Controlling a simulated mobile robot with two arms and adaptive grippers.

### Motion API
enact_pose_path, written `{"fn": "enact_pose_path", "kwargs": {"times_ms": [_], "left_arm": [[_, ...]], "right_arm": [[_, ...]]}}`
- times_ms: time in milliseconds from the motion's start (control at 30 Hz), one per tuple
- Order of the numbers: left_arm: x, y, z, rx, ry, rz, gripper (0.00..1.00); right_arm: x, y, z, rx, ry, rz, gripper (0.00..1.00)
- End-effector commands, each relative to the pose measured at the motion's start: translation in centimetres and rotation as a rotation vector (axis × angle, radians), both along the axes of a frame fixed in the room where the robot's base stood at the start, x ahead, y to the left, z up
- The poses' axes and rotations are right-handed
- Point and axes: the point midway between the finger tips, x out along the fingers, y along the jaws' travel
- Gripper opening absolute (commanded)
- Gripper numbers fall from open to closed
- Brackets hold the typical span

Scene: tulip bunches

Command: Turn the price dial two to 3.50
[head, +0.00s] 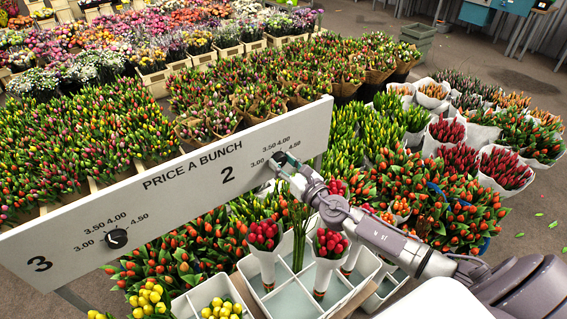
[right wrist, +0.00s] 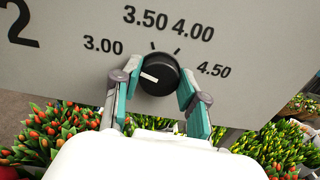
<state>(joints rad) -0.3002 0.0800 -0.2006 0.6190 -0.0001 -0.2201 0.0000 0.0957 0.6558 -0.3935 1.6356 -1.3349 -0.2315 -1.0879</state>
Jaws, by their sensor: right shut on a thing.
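Price dial two, a black round knob with a white pointer line (right wrist: 158,74), is on the grey price board (head: 180,195), beside the large "2". In the right wrist view its pointer is to the left and slightly up, towards the 3.00 label and short of the 3.50 mark. My right gripper (right wrist: 157,82) has its teal-padded fingers on both sides of the knob, shut on it. In the head view, the right gripper (head: 284,164) reaches the board from the right and covers much of the dial. My left gripper is not in view.
A second dial (head: 116,238) sits beside the "3" on the same board. White divided crates (head: 282,288) with red and yellow tulip bunches stand below the board. Many tulip bunches (head: 90,130) fill the space behind it. Grey floor is open at the upper right.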

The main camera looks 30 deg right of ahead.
Motion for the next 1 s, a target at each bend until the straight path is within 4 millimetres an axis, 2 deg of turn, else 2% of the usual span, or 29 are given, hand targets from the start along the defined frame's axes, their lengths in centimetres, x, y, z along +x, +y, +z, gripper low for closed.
{"fn": "enact_pose_path", "kwargs": {"times_ms": [367,1000], "left_arm": [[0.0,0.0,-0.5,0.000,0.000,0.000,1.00],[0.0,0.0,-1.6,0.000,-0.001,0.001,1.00]], "right_arm": [[0.0,0.0,-0.1,0.097,0.014,0.000,0.08],[0.0,-0.2,-0.1,0.625,0.088,0.000,0.08]]}}
